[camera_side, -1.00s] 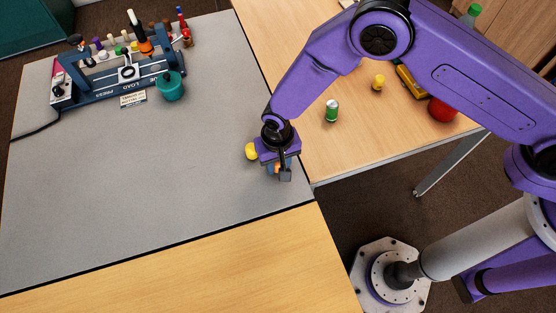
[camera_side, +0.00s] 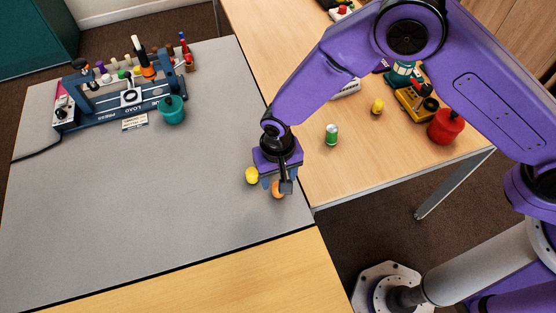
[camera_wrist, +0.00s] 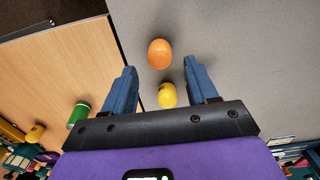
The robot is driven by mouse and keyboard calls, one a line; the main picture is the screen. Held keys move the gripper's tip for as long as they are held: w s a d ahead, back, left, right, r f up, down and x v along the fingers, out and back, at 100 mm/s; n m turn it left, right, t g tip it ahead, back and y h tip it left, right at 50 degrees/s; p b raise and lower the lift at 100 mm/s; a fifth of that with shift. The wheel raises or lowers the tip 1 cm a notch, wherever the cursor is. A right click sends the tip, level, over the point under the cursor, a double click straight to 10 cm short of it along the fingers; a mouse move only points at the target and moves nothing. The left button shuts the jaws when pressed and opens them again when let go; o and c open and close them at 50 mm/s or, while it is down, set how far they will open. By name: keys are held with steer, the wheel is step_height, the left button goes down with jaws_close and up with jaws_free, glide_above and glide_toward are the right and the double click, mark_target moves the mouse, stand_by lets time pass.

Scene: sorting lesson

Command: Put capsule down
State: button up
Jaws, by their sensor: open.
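An orange capsule (camera_side: 278,189) lies on the grey mat (camera_side: 150,190) near its right edge, partly hidden by my gripper in the side view. In the wrist view the orange capsule (camera_wrist: 159,53) shows just beyond the fingertips, between their lines and touching neither. My gripper (camera_wrist: 161,72) is open and empty; in the side view my gripper (camera_side: 278,186) is just above the orange capsule. A yellow capsule (camera_side: 252,175) lies on the mat to its left. In the wrist view the yellow capsule (camera_wrist: 167,95) appears between the fingers, below the orange one.
A blue press stand (camera_side: 110,108) with several small items and a teal pot (camera_side: 172,112) stand at the back left. A green can (camera_side: 332,134), a small yellow object (camera_side: 377,106) and a red container (camera_side: 446,126) stand on the wooden table. The mat's middle is clear.

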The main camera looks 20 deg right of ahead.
step_height(320, 180, up, 6)
steer(key=shift+r, duration=0.15)
stand_by(0.3)
steer(key=s+d+r+n, duration=0.4)
steer(key=d+r+n, duration=0.2)
steer(key=d+r, duration=0.75)
steer(key=s+d+r+n, duration=0.2)
steer(key=s+d, duration=0.5)
steer(key=d, duration=0.4)
steer(key=s+d+r+n, duration=0.3)
steer(key=s+d, duration=0.5)
steer(key=d, duration=0.3)
steer(key=shift+s+n, duration=0.2)
steer(key=shift+n, duration=0.5)
steer(key=shift+d, duration=0.1)
